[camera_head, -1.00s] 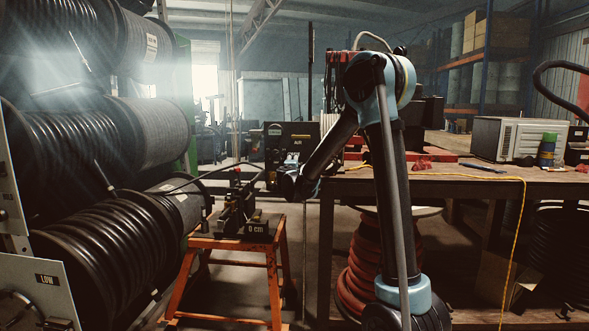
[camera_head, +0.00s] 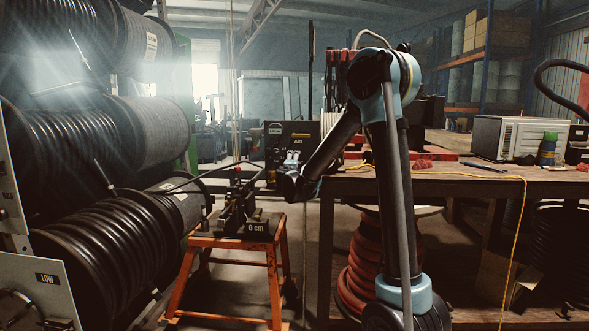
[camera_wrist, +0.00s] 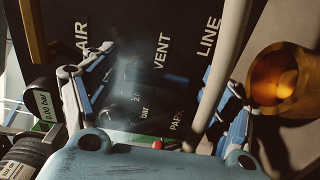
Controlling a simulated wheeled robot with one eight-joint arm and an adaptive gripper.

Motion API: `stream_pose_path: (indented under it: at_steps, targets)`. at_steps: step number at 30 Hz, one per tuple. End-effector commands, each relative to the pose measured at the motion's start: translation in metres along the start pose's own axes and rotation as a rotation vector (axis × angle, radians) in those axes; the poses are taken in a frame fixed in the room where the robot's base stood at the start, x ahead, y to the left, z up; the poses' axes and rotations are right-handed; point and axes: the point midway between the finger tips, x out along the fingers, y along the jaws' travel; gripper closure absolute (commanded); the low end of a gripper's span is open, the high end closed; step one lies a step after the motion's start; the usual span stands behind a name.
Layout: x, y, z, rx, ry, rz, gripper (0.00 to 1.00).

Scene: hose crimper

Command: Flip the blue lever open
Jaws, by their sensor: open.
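The panel, in that view (camera_wrist: 130,40), is turned sideways and marked AIR, VENT, LINE and PARK. A dark form with thin blue edges (camera_wrist: 176,78) lies between the fingers; I cannot tell whether it is the blue lever. No lever is clear in the head view.
A pale pipe (camera_wrist: 229,50) and a brass cylinder (camera_wrist: 285,82) are close to the right finger. A gauge marked 0.00 bar (camera_wrist: 46,104) is at left. The orange stand (camera_head: 229,243) carries a black crimper (camera_head: 238,213). Hose reels (camera_head: 95,245) fill the left; a workbench (camera_head: 440,184) stands right.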

Motion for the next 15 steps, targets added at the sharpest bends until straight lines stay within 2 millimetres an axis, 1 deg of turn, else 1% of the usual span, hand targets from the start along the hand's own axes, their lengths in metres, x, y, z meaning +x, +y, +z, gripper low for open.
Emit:
stream_pose_path:
  at_steps: [1,9,15]
  targets:
    - [-0.009,0.0,-0.001,0.0,0.002,0.0,0.22]
    - [-0.062,-0.001,-0.001,0.001,0.003,-0.001,0.22]
    - [-0.09,-0.002,-0.001,0.001,0.002,-0.001,0.22]
